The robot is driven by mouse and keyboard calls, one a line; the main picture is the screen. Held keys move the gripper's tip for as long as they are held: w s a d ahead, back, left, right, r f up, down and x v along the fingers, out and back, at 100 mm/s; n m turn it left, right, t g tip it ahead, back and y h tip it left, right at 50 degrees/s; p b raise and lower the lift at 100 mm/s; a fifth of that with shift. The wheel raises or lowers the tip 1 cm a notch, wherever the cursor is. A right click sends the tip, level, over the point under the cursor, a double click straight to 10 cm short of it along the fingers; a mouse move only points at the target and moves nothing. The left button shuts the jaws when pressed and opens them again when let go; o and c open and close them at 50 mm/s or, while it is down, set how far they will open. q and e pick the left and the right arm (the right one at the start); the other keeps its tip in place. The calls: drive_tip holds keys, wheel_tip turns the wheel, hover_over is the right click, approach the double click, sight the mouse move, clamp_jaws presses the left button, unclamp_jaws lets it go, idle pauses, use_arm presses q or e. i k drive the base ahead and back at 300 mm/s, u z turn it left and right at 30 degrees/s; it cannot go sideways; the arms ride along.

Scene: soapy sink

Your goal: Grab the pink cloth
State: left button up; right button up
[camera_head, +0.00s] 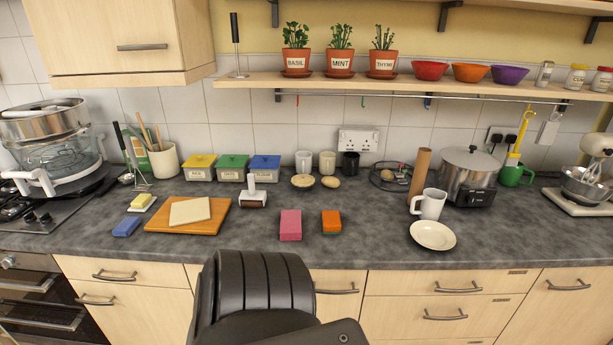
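The pink cloth (290,225) lies near the front edge of the grey worktop, around the middle of the picture. It looks like a compact rectangular block, as if folded. Its top and front show, and nothing covers it. Neither of my grippers is in view, so nothing of mine is seen touching the cloth.
An orange and green sponge (331,222) lies just right of the cloth, with a small gap. A white-handled roller (253,194) stands behind left. A wooden board (160,222) lies further left; a white plate (432,235) and mug (429,204) are right. A dark padded shape (262,290) fills the bottom centre.

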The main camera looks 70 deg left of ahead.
sight(290, 223)
drive_tip(key=i, duration=1.2)
drive_tip(key=u, duration=1.45)
